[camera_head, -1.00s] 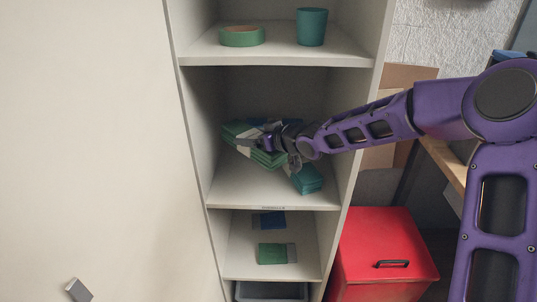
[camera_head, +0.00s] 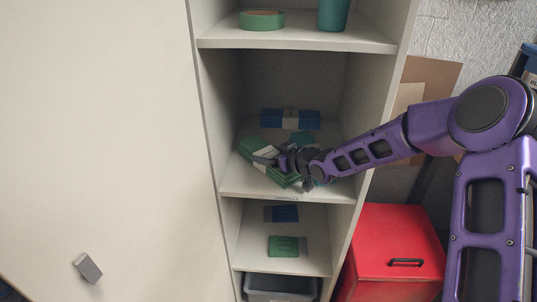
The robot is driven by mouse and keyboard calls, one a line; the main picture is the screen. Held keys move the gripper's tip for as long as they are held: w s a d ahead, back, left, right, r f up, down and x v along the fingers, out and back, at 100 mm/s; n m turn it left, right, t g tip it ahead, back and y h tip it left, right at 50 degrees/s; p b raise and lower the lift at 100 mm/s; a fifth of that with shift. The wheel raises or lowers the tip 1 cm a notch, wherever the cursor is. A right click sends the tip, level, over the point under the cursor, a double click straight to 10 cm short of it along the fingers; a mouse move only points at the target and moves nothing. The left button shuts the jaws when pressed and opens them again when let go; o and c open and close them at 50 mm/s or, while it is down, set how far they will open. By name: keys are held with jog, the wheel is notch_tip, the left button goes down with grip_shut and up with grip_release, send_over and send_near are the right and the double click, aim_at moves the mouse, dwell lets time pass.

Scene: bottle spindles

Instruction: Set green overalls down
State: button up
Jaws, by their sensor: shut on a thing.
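My gripper (camera_head: 268,158) is shut on the bundle, reaching in from the right. The bundle looks tilted, and I cannot tell whether it touches the shelf. The gripper and wrist hide part of it.
A folded blue bundle (camera_head: 290,118) lies behind on the same shelf, with a teal-green folded piece (camera_head: 303,138) near it. The shelf below holds a blue item (camera_head: 285,214) and a green item (camera_head: 283,247). A red bin (camera_head: 400,240) stands at right.

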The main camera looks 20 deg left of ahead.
jog(key=o, duration=1.3)
jog(key=shift+f, duration=0.1)
jog(key=shift+s+d+r, duration=0.1)
jog(key=shift+d+r, duration=0.15)
jog(key=p+v, duration=0.1)
jog(key=v, duration=1)
jog(key=shift+s+d+r+p, duration=0.1)
jog(key=shift+d+p, duration=0.1)
jog(key=shift+p, duration=0.2)
